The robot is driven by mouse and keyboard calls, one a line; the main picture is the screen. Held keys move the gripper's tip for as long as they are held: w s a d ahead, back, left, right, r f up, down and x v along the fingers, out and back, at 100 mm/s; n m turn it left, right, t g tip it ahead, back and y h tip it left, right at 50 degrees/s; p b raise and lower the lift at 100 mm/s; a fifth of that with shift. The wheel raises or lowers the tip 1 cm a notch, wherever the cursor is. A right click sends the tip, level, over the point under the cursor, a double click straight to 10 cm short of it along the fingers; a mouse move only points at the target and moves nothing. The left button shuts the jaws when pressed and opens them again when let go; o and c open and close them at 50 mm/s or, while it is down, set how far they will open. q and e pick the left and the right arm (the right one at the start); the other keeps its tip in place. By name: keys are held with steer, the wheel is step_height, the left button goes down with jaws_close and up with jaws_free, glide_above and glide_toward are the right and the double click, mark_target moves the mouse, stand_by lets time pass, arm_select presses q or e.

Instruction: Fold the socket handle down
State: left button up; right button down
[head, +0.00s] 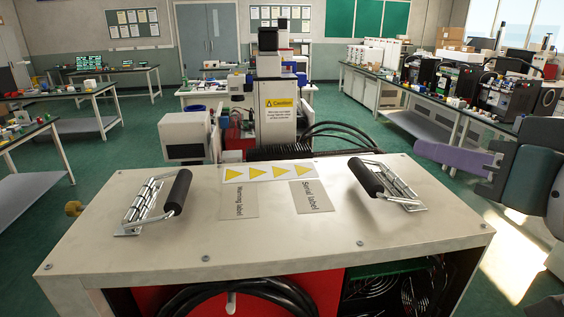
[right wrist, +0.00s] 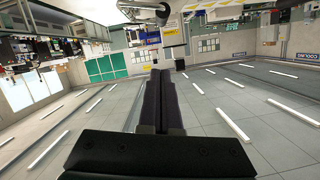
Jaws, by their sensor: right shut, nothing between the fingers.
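A pale box top (head: 270,240) carries two hinged handles with black grips and metal brackets. The left handle (head: 178,193) and the right handle (head: 366,178) both have their grips on the side facing the middle of the top, apparently raised off the surface. I cannot tell their exact angle or which one is the socket handle. My right gripper (head: 420,150) is shut and empty, pointing left from the right edge, beyond and to the right of the right handle, apart from it. Its closed fingers also show in the right wrist view (right wrist: 158,78). My left gripper is out of view.
A warning-triangle strip (head: 270,171) and two paper labels lie between the handles. A column with a caution sign (head: 282,108) and black cables stands behind the top. Benches with equipment (head: 440,95) line the right. Green floor (head: 120,150) is open at left.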

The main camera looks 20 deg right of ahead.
steer(key=p, duration=0.2)
glide_above(369, 172)
steer(key=s, duration=0.2)
steer(key=shift+s+d+f, duration=0.1)
steer(key=shift+d+f, duration=0.35)
steer(key=shift+f, duration=0.4)
steer(key=f, duration=0.3)
steer(key=shift+w+a+f+p, duration=0.2)
steer(key=shift+w+a+p, duration=0.05)
steer(key=shift+a+p, duration=0.1)
steer(key=shift+a+f, duration=0.1)
steer(key=shift+f, duration=0.3)
steer(key=shift+f, duration=0.1)
steer(key=shift+a+f+b, duration=0.2)
steer(key=shift+f+b, duration=0.25)
steer(key=shift+f, duration=0.2)
